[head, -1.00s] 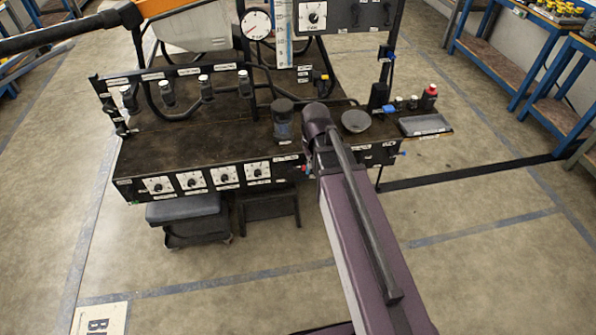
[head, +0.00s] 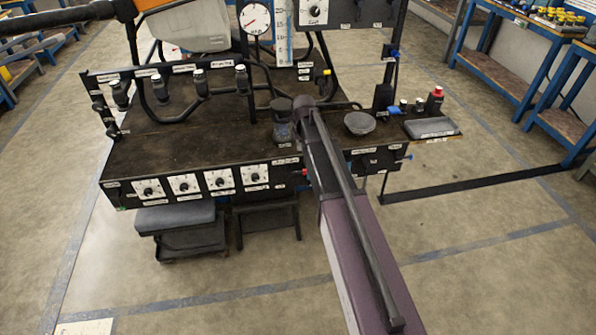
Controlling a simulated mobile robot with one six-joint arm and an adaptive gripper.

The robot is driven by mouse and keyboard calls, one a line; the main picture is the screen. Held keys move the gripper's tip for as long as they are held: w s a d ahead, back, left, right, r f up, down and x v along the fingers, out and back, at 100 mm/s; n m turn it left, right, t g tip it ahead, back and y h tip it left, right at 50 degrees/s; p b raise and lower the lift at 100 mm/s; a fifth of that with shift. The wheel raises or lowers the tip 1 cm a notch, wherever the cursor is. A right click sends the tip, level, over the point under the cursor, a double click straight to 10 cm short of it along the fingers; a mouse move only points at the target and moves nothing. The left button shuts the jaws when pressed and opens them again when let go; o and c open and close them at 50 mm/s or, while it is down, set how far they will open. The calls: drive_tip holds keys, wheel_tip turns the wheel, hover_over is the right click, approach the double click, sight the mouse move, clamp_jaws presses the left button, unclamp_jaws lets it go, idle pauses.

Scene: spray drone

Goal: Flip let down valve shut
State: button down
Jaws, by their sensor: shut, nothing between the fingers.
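The bench rig (head: 175,145) stands ahead with many white labels too small to read, so I cannot tell which fitting is the let down valve. A small blue-handled fitting (head: 408,156) sticks out at the right end of the front panel. Another blue-handled fitting (head: 394,53) is on the upright post at right. A yellow fitting (head: 322,75) sits behind the bench top, below the ruler strip. My arm reaches over the front edge of the bench, just left of the bowl. My gripper does not show; my own arm hides that spot.
The front panel carries several round dials (head: 184,184). A dark jar (head: 282,108) stands beside my arm, and a grey bowl (head: 359,123) sits right of it. A tray (head: 432,128) and a red-capped bottle (head: 434,98) are further right. A low stool (head: 176,218) is under the bench; the floor in front is open.

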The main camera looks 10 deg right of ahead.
drive_tip(key=shift+f, duration=0.15)
drive_tip(key=w+f+b, duration=0.1)
drive_tip(key=f+b, duration=0.8)
drive_tip(key=w+f+b, duration=0.1)
drive_tip(key=f+b, duration=0.3)
drive_tip(key=shift+w+f+b, duration=0.25)
drive_tip(key=shift+w+b, duration=0.1)
drive_tip(key=shift+b, duration=0.05)
idle(0.6)
